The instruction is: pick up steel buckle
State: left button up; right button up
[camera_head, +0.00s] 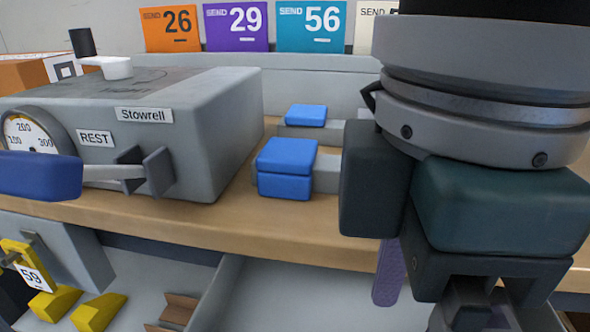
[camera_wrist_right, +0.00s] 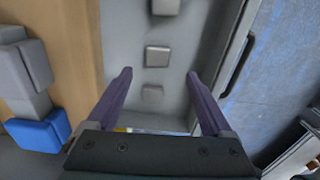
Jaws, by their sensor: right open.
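Small grey blocks lie in a row there: one at the top edge (camera_wrist_right: 165,6), one between and beyond the fingertips (camera_wrist_right: 157,56), and one nearer the palm (camera_wrist_right: 152,94). I cannot tell whether any of them is the steel buckle. In the head view my right arm hides much of the right side, and one purple finger (camera_head: 387,275) shows. My left gripper is not in view.
A grey machine (camera_head: 220,120) with a dial and blue handle (camera_head: 40,176) stands on the wooden counter (camera_head: 200,222). Blue-topped grey pieces (camera_head: 287,157) sit beside it. Yellow pieces (camera_head: 98,312) lie at lower left. Numbered send cards (camera_head: 236,28) line the back.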

jog(key=f+b, duration=0.1)
jog(key=f, duration=0.1)
jog(key=f+b, duration=0.1)
jog(key=f, duration=0.1)
jog(key=f+b, duration=0.1)
jog(key=f, duration=0.2)
jog(key=shift+w+d, duration=0.1)
jog(key=shift+d, duration=0.15)
jog(key=shift+r, duration=0.1)
jog(key=shift+c, duration=0.2)
grip_shut()
